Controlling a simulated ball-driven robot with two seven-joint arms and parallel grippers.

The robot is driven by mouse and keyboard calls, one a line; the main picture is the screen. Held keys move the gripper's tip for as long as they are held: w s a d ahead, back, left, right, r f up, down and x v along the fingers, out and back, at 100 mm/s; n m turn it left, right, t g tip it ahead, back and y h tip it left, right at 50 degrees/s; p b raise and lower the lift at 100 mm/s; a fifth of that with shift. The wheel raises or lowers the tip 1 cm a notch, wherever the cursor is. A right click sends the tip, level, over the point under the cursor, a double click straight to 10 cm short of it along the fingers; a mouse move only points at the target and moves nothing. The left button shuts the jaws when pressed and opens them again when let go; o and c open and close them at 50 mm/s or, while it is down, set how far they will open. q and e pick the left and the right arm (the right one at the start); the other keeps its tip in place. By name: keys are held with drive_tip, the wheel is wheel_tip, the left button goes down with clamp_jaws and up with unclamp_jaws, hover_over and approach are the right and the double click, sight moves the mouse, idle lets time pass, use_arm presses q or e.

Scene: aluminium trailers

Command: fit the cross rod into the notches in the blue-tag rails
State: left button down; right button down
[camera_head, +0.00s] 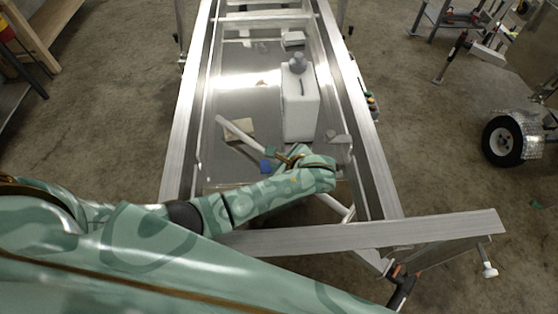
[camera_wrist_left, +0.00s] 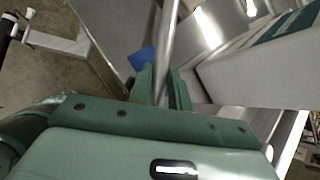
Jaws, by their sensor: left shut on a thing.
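The cross rod (camera_head: 240,134) is a pale, slim rod, held slantwise above the trailer bed in the head view. My left gripper (camera_head: 281,156) is shut on it; in the left wrist view the rod (camera_wrist_left: 168,45) runs up and away from between the fingers (camera_wrist_left: 161,88). My arm hides part of the rod. A small blue patch (camera_head: 266,166) shows beside the gripper and also in the left wrist view (camera_wrist_left: 142,57); I cannot tell what it is fixed to. The trailer's long aluminium rails (camera_head: 190,105) run along both sides. I cannot make out the notches. My right gripper is out of view.
A white box-like container (camera_head: 300,103) stands on the bed just beyond the gripper, and fills the right of the left wrist view (camera_wrist_left: 255,72). A broad aluminium bar (camera_head: 440,226) crosses the near end. A wheel (camera_head: 503,141) stands at right.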

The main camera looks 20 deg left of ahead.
use_arm(q)
drive_tip(key=shift+f, duration=0.45)
drive_tip(key=c, duration=1.3)
unclamp_jaws()
